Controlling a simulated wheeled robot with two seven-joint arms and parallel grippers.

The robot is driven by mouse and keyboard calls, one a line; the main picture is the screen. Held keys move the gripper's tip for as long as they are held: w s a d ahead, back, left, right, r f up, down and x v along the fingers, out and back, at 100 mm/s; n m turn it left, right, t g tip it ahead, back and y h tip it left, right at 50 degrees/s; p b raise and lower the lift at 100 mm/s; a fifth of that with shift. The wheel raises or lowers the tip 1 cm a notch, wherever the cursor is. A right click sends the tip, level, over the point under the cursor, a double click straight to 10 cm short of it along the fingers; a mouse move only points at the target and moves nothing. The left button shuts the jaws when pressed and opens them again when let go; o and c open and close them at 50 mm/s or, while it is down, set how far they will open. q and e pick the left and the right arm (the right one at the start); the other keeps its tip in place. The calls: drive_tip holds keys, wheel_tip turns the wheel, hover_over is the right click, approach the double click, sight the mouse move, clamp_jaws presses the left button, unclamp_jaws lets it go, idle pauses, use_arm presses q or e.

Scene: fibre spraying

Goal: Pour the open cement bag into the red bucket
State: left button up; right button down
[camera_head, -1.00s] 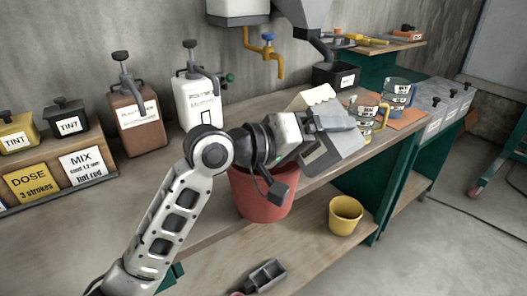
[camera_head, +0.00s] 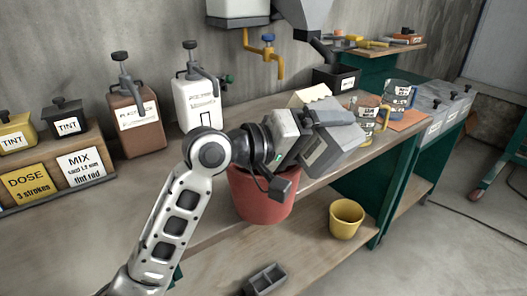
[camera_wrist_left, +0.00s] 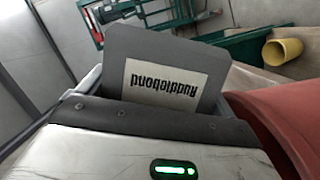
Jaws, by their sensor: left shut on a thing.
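My left gripper (camera_head: 318,138) is shut on the grey cement bag (camera_head: 332,152), above the right rim of the red bucket (camera_head: 262,203). The bag is tilted, and a pale flap (camera_head: 310,97) shows behind the gripper. In the left wrist view the bag (camera_wrist_left: 155,55) is a dark grey panel with a white label that reads upside down, held between the jaws. The bucket's red side (camera_wrist_left: 285,115) is at the right there. The bucket's inside is mostly hidden by my arm, and I cannot see any cement falling. My right gripper is not in view.
A yellow bucket (camera_head: 346,218) and a grey tray (camera_head: 265,279) are on the lower shelf. Brown (camera_head: 137,122) and white (camera_head: 198,103) pump containers stand at the back wall. Clear jugs (camera_head: 368,118) stand on the bench, right of the bag.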

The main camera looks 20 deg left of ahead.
sight(311, 148)
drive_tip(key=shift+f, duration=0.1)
use_arm(q)
drive_tip(key=shift+s+a+b, duration=0.25)
drive_tip(key=shift+s+b, duration=0.05)
drive_tip(key=shift+s, duration=0.1)
drive_tip(key=shift+s+a+n, duration=0.4)
drive_tip(key=shift+s+a, duration=0.1)
drive_tip(key=shift+s, duration=0.15)
drive_tip(key=shift+s+a+f+n+h+b, duration=0.1)
drive_tip(key=shift+s+a+n+h+b, duration=0.2)
drive_tip(key=shift+s+a+b, duration=0.7)
drive_tip(key=shift+s+a, duration=0.2)
drive_tip(key=shift+s, duration=0.4)
drive_tip(key=shift+w+a+r+n+p, duration=0.15)
drive_tip(key=shift+w+r+n+p, duration=0.05)
drive_tip(key=shift+w+n+p, duration=0.1)
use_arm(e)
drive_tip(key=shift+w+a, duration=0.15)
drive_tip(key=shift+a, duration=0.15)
use_arm(q)
drive_tip(key=shift+a+r, duration=0.1)
drive_tip(key=shift+a, duration=0.05)
drive_tip(key=shift+w+a+r+n+p, duration=0.2)
drive_tip(key=shift+a+n+p, duration=0.1)
drive_tip(key=shift+p, duration=0.25)
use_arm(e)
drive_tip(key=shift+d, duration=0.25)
